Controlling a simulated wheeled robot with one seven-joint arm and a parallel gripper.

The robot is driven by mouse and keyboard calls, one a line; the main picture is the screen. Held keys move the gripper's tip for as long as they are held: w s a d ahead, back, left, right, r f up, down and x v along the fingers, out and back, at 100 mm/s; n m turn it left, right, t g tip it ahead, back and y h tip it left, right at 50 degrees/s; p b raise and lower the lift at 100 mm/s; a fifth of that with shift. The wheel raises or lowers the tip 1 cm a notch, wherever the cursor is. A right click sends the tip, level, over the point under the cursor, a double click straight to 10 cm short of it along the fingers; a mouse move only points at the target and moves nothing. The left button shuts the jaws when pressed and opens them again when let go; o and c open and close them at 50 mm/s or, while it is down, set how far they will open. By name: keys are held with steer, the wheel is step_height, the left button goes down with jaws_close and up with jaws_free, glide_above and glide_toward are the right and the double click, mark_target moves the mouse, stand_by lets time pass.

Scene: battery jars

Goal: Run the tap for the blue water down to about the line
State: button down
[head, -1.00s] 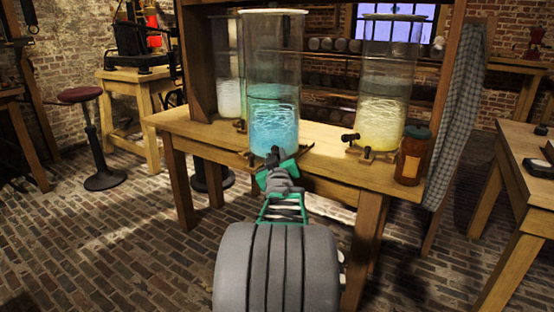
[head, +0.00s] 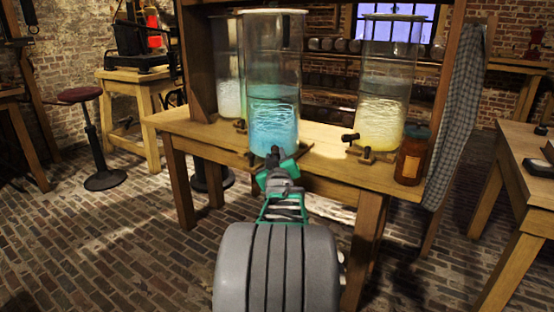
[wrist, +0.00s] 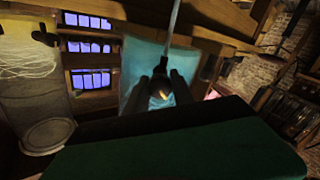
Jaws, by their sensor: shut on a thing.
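A tall glass jar (head: 272,70) with blue water (head: 272,118) in its lower part stands at the front edge of the wooden table. My gripper (head: 276,160) is at the foot of this jar, where its tap is. In the wrist view the two dark fingers (wrist: 168,90) are closed around a small tap part with a brassy end (wrist: 161,94), against the blue jar (wrist: 141,72). The tap itself is mostly hidden by the gripper in the head view. I cannot make out the line on the jar.
A brown bottle (head: 412,155) is at the table's right end. Table legs (head: 364,240) stand near my arm.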

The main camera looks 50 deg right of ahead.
stand_by(0.3)
steer(key=m+b, duration=0.1)
steer(key=m, duration=0.2)
steer(key=shift+f+m, duration=0.15)
steer(key=shift+m, duration=0.15)
steer(key=m+b, duration=0.1)
steer(key=m, duration=0.5)
steer(key=c, duration=0.8)
jaws_free()
steer(key=b+v, duration=0.1)
steer(key=v, duration=0.4)
